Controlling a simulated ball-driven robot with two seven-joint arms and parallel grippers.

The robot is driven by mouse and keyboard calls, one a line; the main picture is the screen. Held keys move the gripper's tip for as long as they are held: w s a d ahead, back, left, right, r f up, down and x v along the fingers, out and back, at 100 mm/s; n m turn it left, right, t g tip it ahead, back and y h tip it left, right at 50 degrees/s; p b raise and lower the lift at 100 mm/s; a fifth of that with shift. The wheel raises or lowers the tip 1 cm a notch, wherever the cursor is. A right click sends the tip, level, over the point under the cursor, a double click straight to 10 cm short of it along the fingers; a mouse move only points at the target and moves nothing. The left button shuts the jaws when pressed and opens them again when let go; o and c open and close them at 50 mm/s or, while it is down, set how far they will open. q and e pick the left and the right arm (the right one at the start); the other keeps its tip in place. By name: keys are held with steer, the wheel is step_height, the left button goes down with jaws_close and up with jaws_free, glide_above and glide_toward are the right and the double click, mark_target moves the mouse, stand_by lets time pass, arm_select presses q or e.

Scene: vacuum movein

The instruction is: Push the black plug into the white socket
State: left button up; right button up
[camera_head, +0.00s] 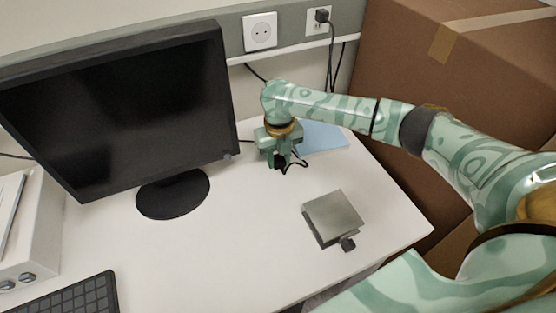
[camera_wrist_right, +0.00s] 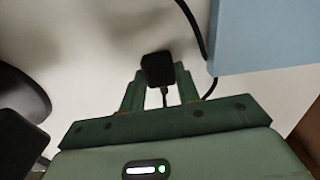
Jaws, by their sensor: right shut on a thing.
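My right gripper (camera_head: 280,160) is low over the back right of the desk, pointing down, beside the monitor. It is shut on the black plug (camera_wrist_right: 158,68), which sits between the fingertips in the right wrist view. A black cable runs from the plug. In the head view the plug (camera_head: 281,163) is small and partly hidden by the fingers. The white socket (camera_head: 262,31) is on the wall strip above and behind the gripper, with two holes and nothing in it. The plug is well apart from it. My left gripper is not in view.
A second wall socket (camera_head: 313,28) holds another black plug with a hanging cable. A monitor (camera_head: 120,105) stands left of the gripper. A light blue flat item (camera_head: 325,138) lies behind it. A grey box (camera_head: 335,215) sits at the front right. Cardboard boxes (camera_head: 455,70) stand on the right.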

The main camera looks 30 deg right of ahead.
steer(key=shift+r, duration=0.1)
steer(key=shift+r, duration=0.3)
steer(key=s+a+r+p, duration=0.6)
steer(key=s+a+r, duration=0.2)
steer(key=s+r, duration=0.3)
steer(key=shift+s+a+r+p, duration=0.2)
steer(key=shift+r+p, duration=0.2)
steer(key=shift+r, duration=0.25)
